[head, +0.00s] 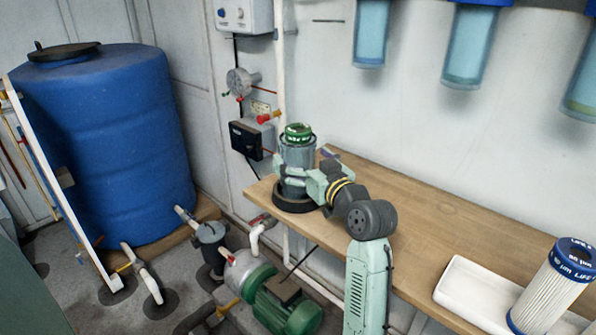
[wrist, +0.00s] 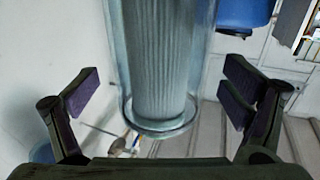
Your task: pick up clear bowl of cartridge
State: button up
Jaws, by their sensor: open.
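A clear bowl (head: 298,153) with a green-topped cartridge (head: 298,132) in it stands upright in a dark ring base at the left end of the wooden bench. In the wrist view the clear bowl (wrist: 205,62) fills the middle, with the pale pleated cartridge (wrist: 155,60) visible through its wall. My gripper (head: 300,177) is at the bowl's side, its fingers reaching around it. In the wrist view my gripper (wrist: 160,95) is open, one pad on each side of the bowl, with gaps showing. The bowl's lower part is partly hidden by the fingers in the head view.
The wooden bench (head: 430,225) is clear between the bowl and a white tray (head: 470,295) holding a blue-capped pleated cartridge (head: 550,290). Blue-topped filter housings (head: 475,45) hang on the wall. A blue tank (head: 105,140) and green pump (head: 285,305) stand left of the bench.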

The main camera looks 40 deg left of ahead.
jog(key=shift+x, duration=1.25)
jog(key=shift+c, duration=0.6)
jog(key=shift+r, duration=0.1)
jog(key=c, duration=1.9)
